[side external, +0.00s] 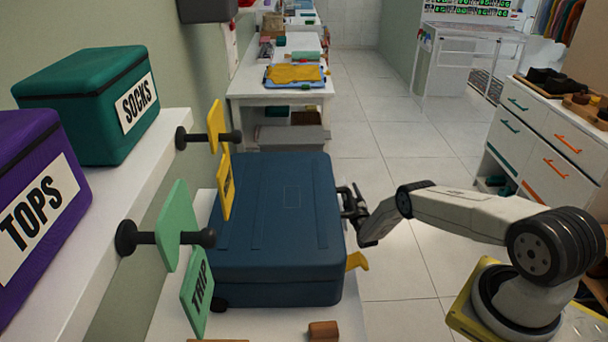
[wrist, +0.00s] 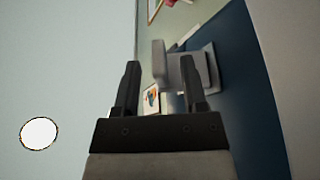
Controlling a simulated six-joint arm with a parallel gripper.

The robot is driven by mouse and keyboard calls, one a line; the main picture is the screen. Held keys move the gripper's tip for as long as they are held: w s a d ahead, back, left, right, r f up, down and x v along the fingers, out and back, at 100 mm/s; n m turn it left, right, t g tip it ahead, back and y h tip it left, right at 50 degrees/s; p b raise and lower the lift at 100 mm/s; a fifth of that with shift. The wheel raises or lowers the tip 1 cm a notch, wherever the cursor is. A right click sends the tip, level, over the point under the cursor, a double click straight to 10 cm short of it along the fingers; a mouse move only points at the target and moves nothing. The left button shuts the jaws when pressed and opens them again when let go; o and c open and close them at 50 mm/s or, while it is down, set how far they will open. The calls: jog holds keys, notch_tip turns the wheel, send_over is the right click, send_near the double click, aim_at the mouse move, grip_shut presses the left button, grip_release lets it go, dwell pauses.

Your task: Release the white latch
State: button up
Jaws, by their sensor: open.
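A dark blue suitcase (side external: 275,215) lies shut on the white bench in the side external view. Its blue side also shows in the wrist view (wrist: 240,75). The white latch (wrist: 159,62), a pale grey-white piece with a plate on the blue side, appears between and partly behind my fingers in the wrist view. I cannot make it out in the side external view. My gripper (side external: 347,203) is open at the suitcase's right side, and its two dark fingers (wrist: 160,72) stand apart in the wrist view. I cannot tell whether they touch the latch.
A yellow latch (side external: 357,261) sticks out lower on the same suitcase side. A brown block (side external: 323,331) lies on the white bench (side external: 270,322) in front. Teal (side external: 90,105) and purple (side external: 35,210) bins stand on the left shelf.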

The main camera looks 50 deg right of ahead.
jog(key=shift+v, duration=2.75)
jog(key=s+a+r+m+g+y, duration=0.4)
jog(key=s+a+m+g+y, duration=0.1)
jog(key=s+m+g, duration=0.25)
jog(key=s+a+r+m+g+y, duration=0.35)
jog(key=s+m+g, duration=0.25)
jog(key=g, duration=0.2)
jog(key=s+a+r+n+y, duration=0.1)
jog(key=s+a+r+n, duration=0.2)
jog(key=a+r+n, duration=0.3)
jog(key=s+a+r+n+y, duration=0.2)
jog(key=s+a+r+n, duration=0.2)
jog(key=a+r, duration=1)
jog(key=n, duration=0.2)
jog(key=shift+s+r+n, duration=0.25)
jog(key=shift+s+n, duration=0.1)
